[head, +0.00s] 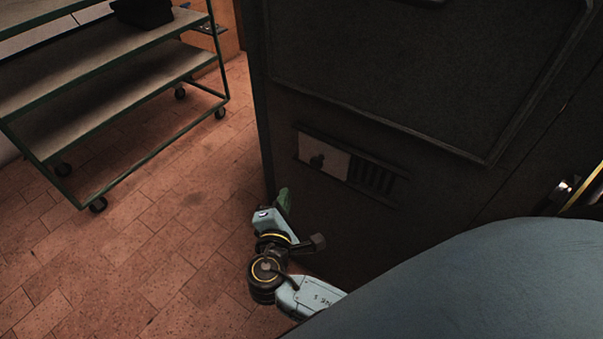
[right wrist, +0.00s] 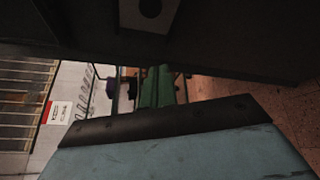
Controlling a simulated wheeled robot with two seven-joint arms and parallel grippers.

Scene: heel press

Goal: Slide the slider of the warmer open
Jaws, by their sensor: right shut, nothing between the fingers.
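The warmer (head: 420,75) is a large dark cabinet filling the right of the head view. Dark vent slots (head: 375,178) show to the right of the plate. My left gripper is out of view.
A green-framed shelf cart (head: 110,100) on wheels stands at the upper left, with a black object (head: 143,12) on it. The tiled floor (head: 150,240) between cart and warmer is clear. A raised panel (head: 400,70) sits above the slider.

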